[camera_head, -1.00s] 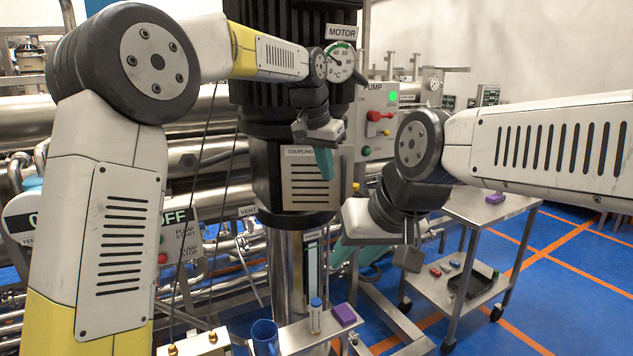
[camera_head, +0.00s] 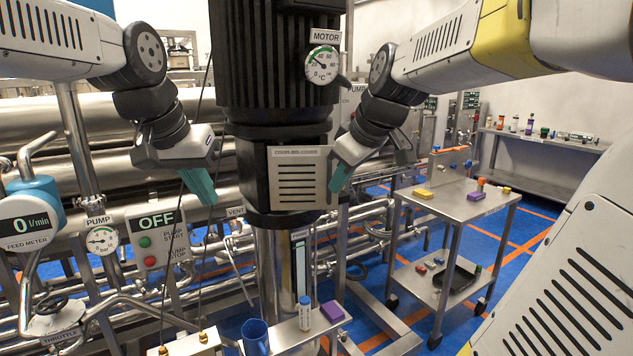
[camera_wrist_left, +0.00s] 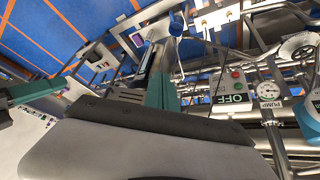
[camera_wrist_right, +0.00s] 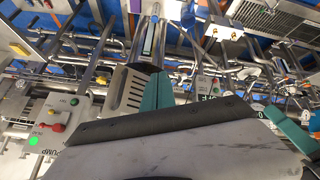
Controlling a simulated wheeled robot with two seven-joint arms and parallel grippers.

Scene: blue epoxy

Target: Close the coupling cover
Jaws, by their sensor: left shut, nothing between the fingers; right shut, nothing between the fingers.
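The coupling cover (camera_head: 298,180) is a slotted grey plate on the front of the black housing below the motor. Dark housing shows beside its left edge and above it; I cannot tell whether it sits flush. It also shows tilted in the right wrist view (camera_wrist_right: 131,92). My right gripper (camera_head: 339,178) is shut and empty at the cover's right edge; contact cannot be told. My left gripper (camera_head: 199,186) is shut and empty, left of the housing and apart from the cover. Each wrist view shows its own teal fingers, at left (camera_wrist_left: 160,92) and right (camera_wrist_right: 156,92).
A control box reading OFF (camera_head: 156,236) and pipes stand left. A blue mug (camera_head: 256,336), a white bottle (camera_head: 305,314) and a purple block (camera_head: 332,311) are below the housing. A steel cart (camera_head: 458,204) stands right. Hanging cables pass near my left gripper.

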